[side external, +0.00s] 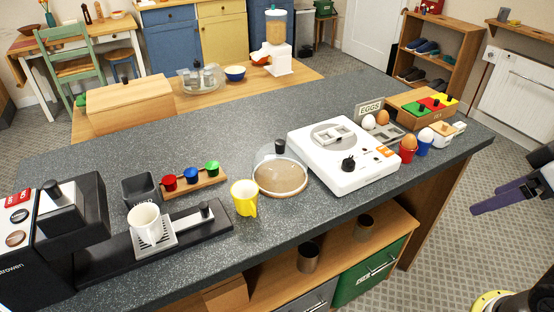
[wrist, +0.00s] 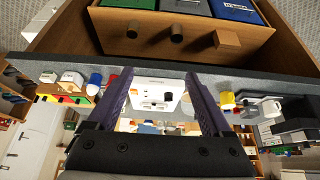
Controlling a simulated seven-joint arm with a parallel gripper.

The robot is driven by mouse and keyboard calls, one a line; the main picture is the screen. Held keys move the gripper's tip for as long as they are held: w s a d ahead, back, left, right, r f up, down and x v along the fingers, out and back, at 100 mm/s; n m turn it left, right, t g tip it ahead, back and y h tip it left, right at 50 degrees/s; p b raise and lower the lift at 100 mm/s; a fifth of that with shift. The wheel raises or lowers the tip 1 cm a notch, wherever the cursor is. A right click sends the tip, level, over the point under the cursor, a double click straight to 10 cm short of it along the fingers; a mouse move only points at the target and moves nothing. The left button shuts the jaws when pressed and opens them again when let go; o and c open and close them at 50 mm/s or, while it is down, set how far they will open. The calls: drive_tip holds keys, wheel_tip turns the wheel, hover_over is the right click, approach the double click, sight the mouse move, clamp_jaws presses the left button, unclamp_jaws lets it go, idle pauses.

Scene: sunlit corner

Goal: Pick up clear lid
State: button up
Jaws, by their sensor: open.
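The clear lid (side external: 270,156) is a see-through dome with a black knob, on the grey worktop in the side external view. It sits over a brown round disc (side external: 282,180), between the yellow mug and the white egg cooker. My gripper (side external: 487,199) has purple fingers and is at the right edge of that view, beyond the worktop's end, well away from the lid. In the wrist view my gripper (wrist: 159,73) is open, with nothing between its fingers. I cannot make out the lid in the wrist view; the right finger covers part of that area.
A yellow mug (side external: 244,197) stands close left of the lid, and the white cooker (side external: 342,155) close right. Egg cups (side external: 408,148) and an egg tray stand further right. A coffee machine (side external: 60,235) fills the left end. The worktop (side external: 230,130) behind the lid is clear.

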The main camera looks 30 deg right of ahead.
drive_tip(key=shift+c, duration=1.4)
